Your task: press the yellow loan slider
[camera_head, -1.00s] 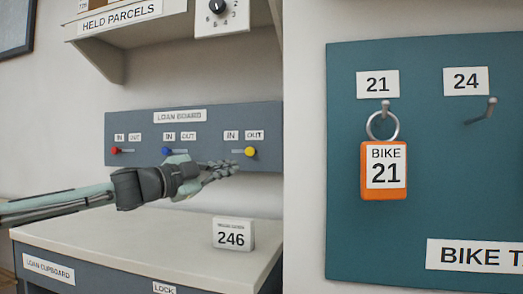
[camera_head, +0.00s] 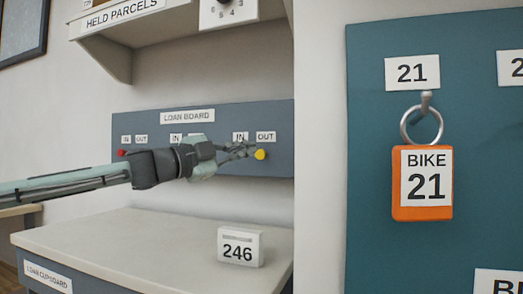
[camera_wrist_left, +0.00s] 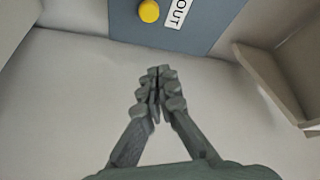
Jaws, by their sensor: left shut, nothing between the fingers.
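The yellow slider knob (camera_head: 260,155) is on the grey loan board (camera_head: 205,116), at the right end of its slot under the OUT label (camera_head: 266,137). In the left wrist view the yellow knob (camera_wrist_left: 149,11) is at the top, beyond my fingertips. My left gripper (camera_head: 250,148) is shut and empty, just left of the knob in the head view. In the left wrist view its fingers (camera_wrist_left: 158,75) are together, with a gap between them and the knob. My left forearm and gripper hide the blue slider. My right gripper is not in view.
The red knob (camera_head: 122,153) is at the board's left. Below is a cupboard top (camera_head: 150,240) with a white 246 block (camera_head: 240,248). A held parcels shelf (camera_head: 160,30) hangs above. An orange bike tag (camera_head: 422,183) hangs on the teal board (camera_head: 375,255) at right.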

